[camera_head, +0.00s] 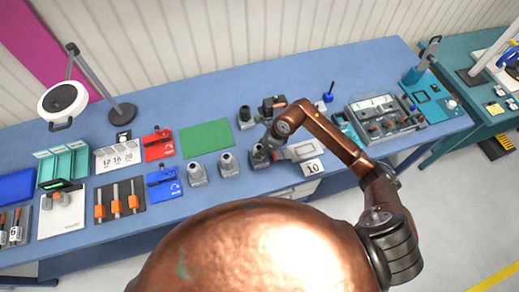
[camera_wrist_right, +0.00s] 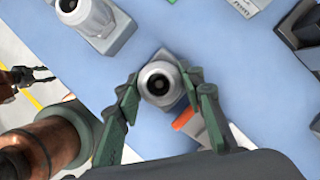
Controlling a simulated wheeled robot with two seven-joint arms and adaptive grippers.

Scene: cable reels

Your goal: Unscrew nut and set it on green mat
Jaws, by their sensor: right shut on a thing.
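The green mat (camera_head: 206,138) lies flat and bare on the blue bench. My right gripper (camera_head: 262,152) is at a grey fitting (camera_head: 258,158) to the right of the mat. In the right wrist view, my right gripper (camera_wrist_right: 162,93) has its two fingers on opposite sides of a round silver nut (camera_wrist_right: 160,79) with a dark centre hole. It is shut on this nut, above a grey square base. The thread under the nut is hidden. My left gripper (camera_wrist_right: 37,75) shows only small and dark at the left edge of the wrist view; its jaw state is unclear.
A red tool block (camera_head: 158,146) is left of the mat. A panel box (camera_head: 382,117) stands to the right.

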